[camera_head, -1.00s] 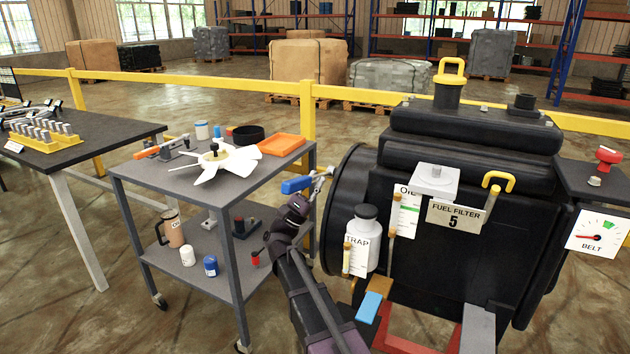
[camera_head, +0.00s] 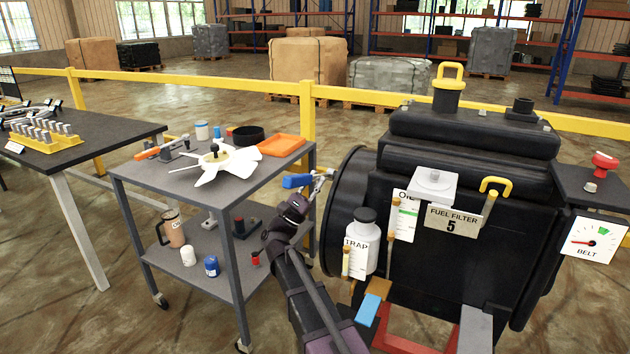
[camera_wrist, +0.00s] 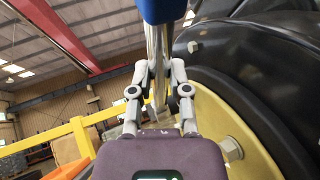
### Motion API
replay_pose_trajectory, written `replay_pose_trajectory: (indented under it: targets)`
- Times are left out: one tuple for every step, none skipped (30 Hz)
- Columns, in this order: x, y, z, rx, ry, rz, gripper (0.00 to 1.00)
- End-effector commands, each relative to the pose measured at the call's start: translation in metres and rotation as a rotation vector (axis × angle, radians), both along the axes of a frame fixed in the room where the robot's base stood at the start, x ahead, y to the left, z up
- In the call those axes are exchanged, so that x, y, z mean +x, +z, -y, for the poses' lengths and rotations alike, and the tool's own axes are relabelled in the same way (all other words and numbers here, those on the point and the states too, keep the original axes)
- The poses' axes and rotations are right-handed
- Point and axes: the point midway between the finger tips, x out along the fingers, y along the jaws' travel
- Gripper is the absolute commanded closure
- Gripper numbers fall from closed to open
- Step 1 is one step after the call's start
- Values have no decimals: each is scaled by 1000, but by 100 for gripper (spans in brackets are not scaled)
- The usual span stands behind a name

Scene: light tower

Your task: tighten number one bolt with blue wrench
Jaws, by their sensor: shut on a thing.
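The blue wrench shows its blue handle (camera_head: 297,181) in the head view, beside the left face of the black engine (camera_head: 450,160). In the wrist view its blue handle (camera_wrist: 162,9) is at the top, with the silver shaft running down between the fingers. My gripper (camera_wrist: 158,70) is shut on this shaft. A hex bolt (camera_wrist: 232,149) sits on the yellow plate (camera_wrist: 205,112) at lower right. Another bolt (camera_wrist: 194,47) is on the black round part. No number shows on either bolt, so I cannot tell which is number one. Whether the wrench touches a bolt is unclear.
A grey cart (camera_head: 135,178) with a white fan (camera_head: 215,163) and orange tray (camera_head: 281,145) stands left of my arm. A dark table (camera_head: 110,135) is farther left. A yellow rail (camera_head: 240,84) runs behind. A white bottle (camera_head: 362,240) is on the engine front.

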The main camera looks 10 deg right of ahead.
Motion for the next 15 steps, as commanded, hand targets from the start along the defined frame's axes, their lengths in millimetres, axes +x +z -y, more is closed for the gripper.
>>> replay_pose_trajectory:
  targets:
    - [-1,3,1,5,-4,-6,100]
    - [-1,4,1,9,-4,-10,100]
    - [-1,4,1,12,-4,-15,100]
    - [-1,5,1,14,-4,-19,100]
    - [-1,5,1,17,-4,-24,100]
    - [-1,6,1,22,-4,-30,100]
    - [0,7,1,25,-4,-34,100]
    - [0,7,1,29,-3,-37,100]
    - [0,7,1,33,-3,-44,100]
    - [0,8,1,35,-3,-47,100]
    - [0,8,1,38,-3,-51,100]
    - [0,8,1,40,-3,-55,100]
    - [0,9,1,41,-3,-58,100]
    - [0,9,2,43,-3,-61,100]
    - [1,8,2,46,-4,-63,100]
